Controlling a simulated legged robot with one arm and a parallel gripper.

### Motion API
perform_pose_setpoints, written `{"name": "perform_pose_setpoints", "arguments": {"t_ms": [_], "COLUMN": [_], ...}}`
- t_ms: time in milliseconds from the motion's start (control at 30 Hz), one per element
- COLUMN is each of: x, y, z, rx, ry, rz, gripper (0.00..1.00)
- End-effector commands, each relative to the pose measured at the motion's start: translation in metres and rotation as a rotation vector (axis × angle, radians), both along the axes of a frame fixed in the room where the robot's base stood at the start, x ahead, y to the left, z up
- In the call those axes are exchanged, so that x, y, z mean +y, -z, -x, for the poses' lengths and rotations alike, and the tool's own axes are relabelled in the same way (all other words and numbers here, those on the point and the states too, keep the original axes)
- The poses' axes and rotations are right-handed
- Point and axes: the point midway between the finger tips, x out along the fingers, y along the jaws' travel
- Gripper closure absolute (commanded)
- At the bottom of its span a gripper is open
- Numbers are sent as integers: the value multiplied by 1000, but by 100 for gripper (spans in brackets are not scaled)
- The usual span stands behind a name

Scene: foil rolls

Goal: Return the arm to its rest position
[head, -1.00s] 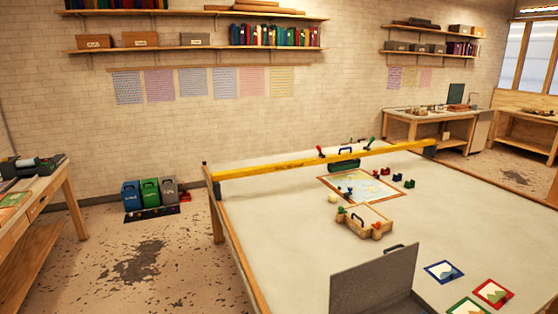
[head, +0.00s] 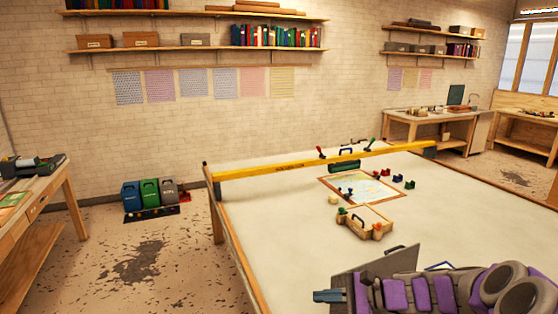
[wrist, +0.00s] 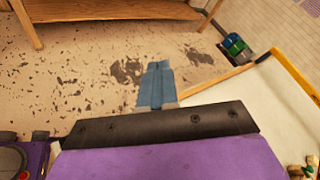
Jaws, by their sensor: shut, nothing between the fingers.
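My gripper (head: 328,296) shows at the lower right of the head view, with its blue-grey fingers pointing left. In the wrist view my gripper (wrist: 157,84) has its two fingers together with nothing between them. My purple and grey arm lies to the right of it in the head view, across the table's near part. The arm covers most of the grey box with a raised panel (head: 402,262) and the picture cards near it.
A big pale table (head: 290,215) has a yellow bar (head: 270,170) along its far side. A wooden tray (head: 366,221) and a map sheet (head: 360,188) lie on it. Coloured bins (head: 149,193) stand on the floor. A wooden bench (head: 40,205) is at left, with open floor between.

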Motion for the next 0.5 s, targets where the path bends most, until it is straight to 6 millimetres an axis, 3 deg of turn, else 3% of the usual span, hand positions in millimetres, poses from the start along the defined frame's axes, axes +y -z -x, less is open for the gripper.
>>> {"name": "perform_pose_setpoints", "arguments": {"t_ms": [100,200,333,500], "x": [37,58,75,79], "y": [-15,-22,-24,-21], "z": [43,79,128,189], "rx": [-62,-114,-174,-244], "ry": [-161,-287,-445,-638], "rz": [108,204,332,504], "gripper": [100,100,100,100]}}
